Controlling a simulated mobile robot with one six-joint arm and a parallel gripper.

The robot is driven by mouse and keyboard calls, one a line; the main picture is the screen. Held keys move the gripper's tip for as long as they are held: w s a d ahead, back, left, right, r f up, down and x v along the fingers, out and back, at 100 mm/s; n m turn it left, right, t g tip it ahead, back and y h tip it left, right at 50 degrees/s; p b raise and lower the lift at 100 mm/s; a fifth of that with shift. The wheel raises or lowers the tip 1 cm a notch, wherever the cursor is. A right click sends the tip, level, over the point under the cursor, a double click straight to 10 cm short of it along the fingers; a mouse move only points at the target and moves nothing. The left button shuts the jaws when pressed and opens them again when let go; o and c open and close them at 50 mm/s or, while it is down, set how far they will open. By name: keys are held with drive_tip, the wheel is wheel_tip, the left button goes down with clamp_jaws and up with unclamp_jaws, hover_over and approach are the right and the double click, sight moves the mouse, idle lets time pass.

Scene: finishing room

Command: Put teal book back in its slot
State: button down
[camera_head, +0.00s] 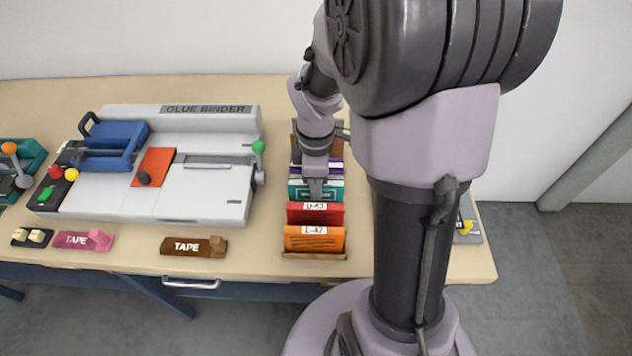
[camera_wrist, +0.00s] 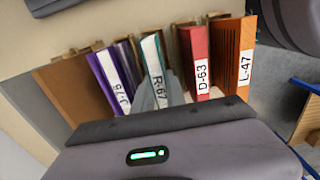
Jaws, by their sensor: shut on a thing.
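The teal book (camera_head: 335,191) stands in the wooden rack's row between the purple book (camera_head: 336,166) and the red book (camera_head: 315,217). In the wrist view the teal book (camera_wrist: 150,46) shows a white spine label reading R-67. My gripper (camera_head: 316,188) comes down from above and is shut on the teal book. In the wrist view its grey fingers (camera_wrist: 163,92) are around the book's near part. The book's lower part is hidden, so I cannot tell whether it rests on the rack floor.
An orange book (camera_head: 315,240) labelled L-47 stands at the rack's front end (camera_head: 314,257). The grey glue binder (camera_head: 215,190) fills the table (camera_head: 260,262) to the left. A brown tape block (camera_head: 193,246) and a pink one (camera_head: 82,240) lie near the front edge.

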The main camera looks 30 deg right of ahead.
drive_tip(key=shift+f, duration=0.3)
drive_tip(key=c, duration=1.6)
unclamp_jaws()
drive_tip(key=shift+c, duration=0.2)
drive_tip(key=shift+r, duration=0.1)
wheel_tip(320, 180, up, 11)
drive_tip(key=p, duration=1)
